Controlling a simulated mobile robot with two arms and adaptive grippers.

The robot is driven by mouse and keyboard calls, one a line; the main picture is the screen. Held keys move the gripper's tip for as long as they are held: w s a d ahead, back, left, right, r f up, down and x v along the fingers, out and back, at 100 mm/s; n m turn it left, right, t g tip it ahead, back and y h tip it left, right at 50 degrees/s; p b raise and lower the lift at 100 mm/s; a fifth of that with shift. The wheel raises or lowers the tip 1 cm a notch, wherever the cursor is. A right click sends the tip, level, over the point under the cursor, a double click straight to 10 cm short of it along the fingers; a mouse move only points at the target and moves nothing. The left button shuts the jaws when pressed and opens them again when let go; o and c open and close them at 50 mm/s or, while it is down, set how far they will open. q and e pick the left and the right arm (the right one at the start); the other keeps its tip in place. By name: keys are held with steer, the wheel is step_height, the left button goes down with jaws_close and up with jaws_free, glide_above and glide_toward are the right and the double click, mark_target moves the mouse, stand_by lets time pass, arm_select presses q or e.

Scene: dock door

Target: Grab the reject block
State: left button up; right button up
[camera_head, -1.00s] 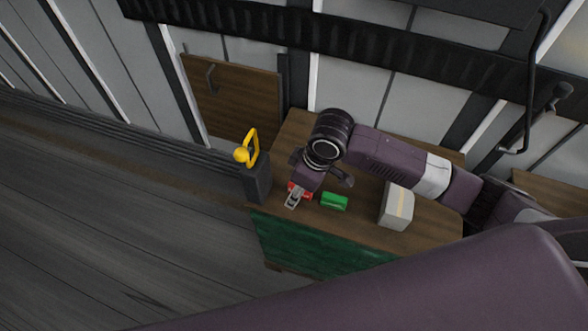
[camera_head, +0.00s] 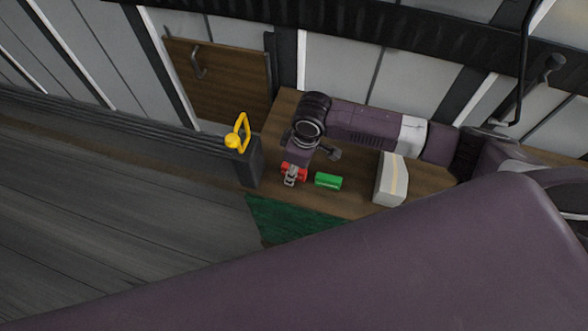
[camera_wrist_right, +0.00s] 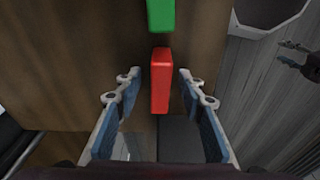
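A red block (camera_wrist_right: 160,80), which I take for the reject block, lies on the wooden table beside a green block (camera_wrist_right: 160,14). In the head view the red block (camera_head: 302,174) is partly covered by my right gripper (camera_head: 291,178); the green block (camera_head: 328,181) is to its right. In the right wrist view my right gripper (camera_wrist_right: 160,86) is open, one finger on each side of the red block's near part, with gaps on both sides. Dark fingers with pale tips at the right wrist view's right edge look like my left gripper (camera_wrist_right: 294,58); its opening is unclear.
A pale box with a yellowish stripe (camera_head: 391,180) stands on the table (camera_head: 352,207) right of the green block. A dark post with a yellow handle (camera_head: 240,134) stands at the table's left. A brown panel with a handle (camera_head: 222,82) is behind. Open floor lies left.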

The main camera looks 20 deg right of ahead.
jaws_close()
steer(key=shift+r, duration=0.1)
stand_by(0.3)
